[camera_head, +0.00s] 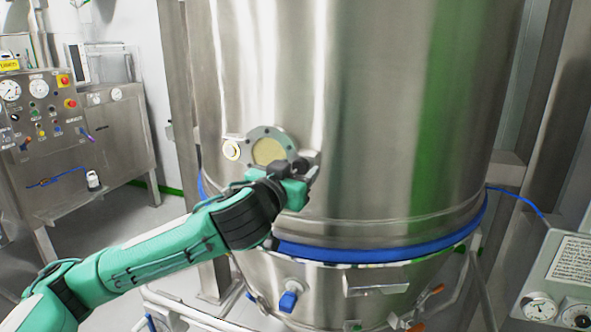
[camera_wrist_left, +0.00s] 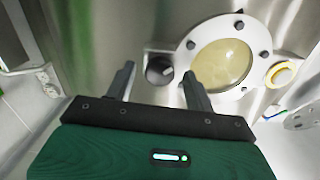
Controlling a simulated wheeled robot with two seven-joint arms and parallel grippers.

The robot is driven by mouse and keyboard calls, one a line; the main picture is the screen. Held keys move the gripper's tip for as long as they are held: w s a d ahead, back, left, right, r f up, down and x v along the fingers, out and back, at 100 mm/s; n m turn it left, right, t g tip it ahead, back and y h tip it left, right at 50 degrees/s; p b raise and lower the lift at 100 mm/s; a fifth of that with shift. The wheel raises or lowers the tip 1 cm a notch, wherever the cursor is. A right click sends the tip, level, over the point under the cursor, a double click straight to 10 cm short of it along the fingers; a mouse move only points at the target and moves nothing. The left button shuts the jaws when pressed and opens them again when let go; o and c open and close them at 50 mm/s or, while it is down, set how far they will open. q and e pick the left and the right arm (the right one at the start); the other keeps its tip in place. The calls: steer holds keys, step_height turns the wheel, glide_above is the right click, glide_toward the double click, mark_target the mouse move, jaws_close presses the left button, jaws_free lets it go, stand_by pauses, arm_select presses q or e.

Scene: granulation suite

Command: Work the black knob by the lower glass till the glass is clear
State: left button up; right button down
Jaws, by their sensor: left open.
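The lower glass (camera_head: 268,151) is a round sight window in a bolted metal ring on the steel vessel. It looks clouded with a yellow-tan film, and the same film shows in the left wrist view (camera_wrist_left: 222,63). The black knob (camera_wrist_left: 159,70) sits on a small plate beside the ring. My left gripper (camera_head: 307,171) is at the vessel wall beside the glass. In the left wrist view its two fingers (camera_wrist_left: 159,78) are open, with the knob showing between their tips. I cannot tell whether they touch it. My right gripper is out of view.
A round cream-coloured fitting (camera_head: 231,150) sits on the other side of the glass. A blue band (camera_head: 375,252) rings the vessel below, above a cone with a blue-handled valve (camera_head: 288,300). A gauge panel (camera_head: 40,105) stands at left, another (camera_head: 560,290) at lower right.

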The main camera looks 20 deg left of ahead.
arm_select(q)
steer(key=c, duration=1)
